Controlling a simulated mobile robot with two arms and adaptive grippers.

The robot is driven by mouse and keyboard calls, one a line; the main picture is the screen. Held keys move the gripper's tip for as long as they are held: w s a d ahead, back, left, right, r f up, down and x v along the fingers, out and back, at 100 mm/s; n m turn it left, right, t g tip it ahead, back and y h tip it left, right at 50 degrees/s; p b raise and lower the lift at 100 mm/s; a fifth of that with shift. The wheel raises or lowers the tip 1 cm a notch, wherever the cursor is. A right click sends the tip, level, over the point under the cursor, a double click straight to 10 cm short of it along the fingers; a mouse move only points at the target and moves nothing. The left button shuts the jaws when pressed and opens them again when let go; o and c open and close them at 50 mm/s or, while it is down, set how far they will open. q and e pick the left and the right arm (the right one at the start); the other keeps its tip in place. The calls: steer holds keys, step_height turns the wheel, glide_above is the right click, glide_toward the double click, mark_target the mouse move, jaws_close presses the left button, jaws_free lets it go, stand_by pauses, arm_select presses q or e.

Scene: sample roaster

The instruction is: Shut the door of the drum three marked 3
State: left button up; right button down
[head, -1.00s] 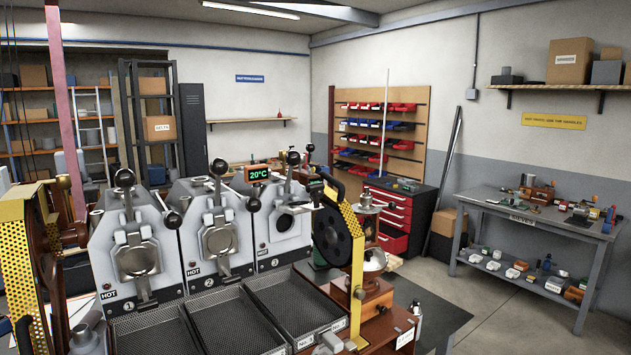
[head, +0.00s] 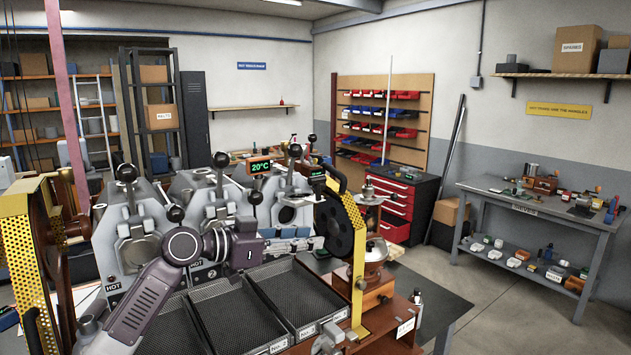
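Drum three (head: 283,189) is the rightmost of the grey-white drums, with its round front opening (head: 287,214) dark. The door appears open, but the black wheel and clutter at its right make its exact position hard to see. My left gripper (head: 312,243) reaches from the left, pointing right just below that opening. It hides the drum's number plate. Its fingers are small and seen side-on, so I cannot tell their opening or any contact. My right gripper is not in view.
Drum one (head: 130,225) and drum two (head: 212,200) stand to the left, partly behind my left arm. Mesh trays (head: 285,295) lie below the drums. A black wheel (head: 335,228) and yellow guard (head: 357,262) stand close at the right.

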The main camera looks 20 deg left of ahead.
arm_select(q)
steer(key=t, duration=0.2)
glide_toward(311, 178)
steer(key=w+d+f, duration=0.2)
steer(key=w, duration=0.1)
steer(key=r, duration=0.1)
steer(key=shift+h, duration=0.4)
steer(key=p+x, duration=0.4)
steer(key=x, duration=0.2)
steer(key=shift+w+r, duration=0.15)
steer(key=shift+w, duration=0.1)
steer(key=shift+w+d+p, duration=0.35)
steer(key=shift+w+d, duration=0.05)
steer(key=shift+w, duration=0.1)
steer(key=shift+f, duration=0.2)
jaws_close()
